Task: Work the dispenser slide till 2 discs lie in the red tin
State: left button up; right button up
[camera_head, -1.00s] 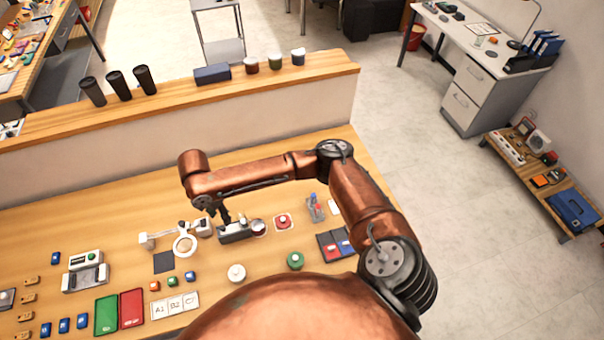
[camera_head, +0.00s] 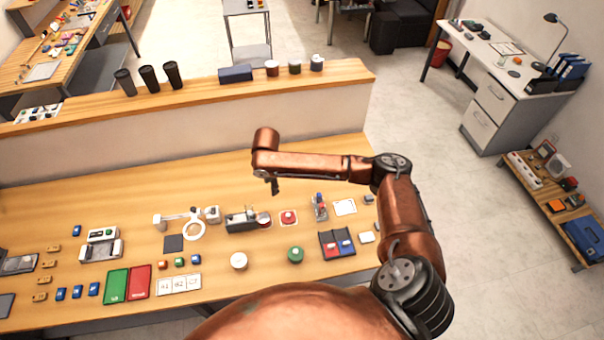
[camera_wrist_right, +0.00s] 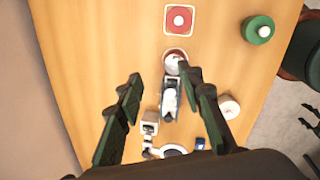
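The dispenser (camera_head: 241,222), a small grey and dark device, stands on the wooden table; it also shows in the right wrist view (camera_wrist_right: 170,98). A round, red-rimmed tin (camera_head: 265,222) sits at its right end; in the right wrist view this tin (camera_wrist_right: 175,57) has something pale inside, and I cannot count discs. My right gripper (camera_head: 274,186) hangs above and behind the dispenser, apart from it. In the right wrist view its fingers (camera_wrist_right: 163,80) are spread with nothing held, and one finger partly covers the tin's edge. My left gripper is not in view.
A red-and-white round piece on a square pad (camera_head: 288,217) lies right of the tin. A green round item (camera_head: 295,254) and a white one (camera_head: 238,261) stand nearer. A ring magnifier (camera_head: 194,229) is close on the dispenser's left. A raised ledge (camera_head: 200,97) runs behind.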

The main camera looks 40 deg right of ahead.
jog(key=w+d+f+m, duration=0.1)
jog(key=d+f+m, duration=0.1)
jog(key=d, duration=0.5)
jog(key=w+d+f+m+t, duration=0.1)
jog(key=d+f, duration=0.3)
jog(key=d, duration=0.4)
jog(key=shift+w+d+f+m+t+h, duration=0.3)
jog(key=shift+w+f+m+h, duration=0.1)
jog(key=shift+m, duration=0.4)
jog(key=shift+s+a, duration=0.1)
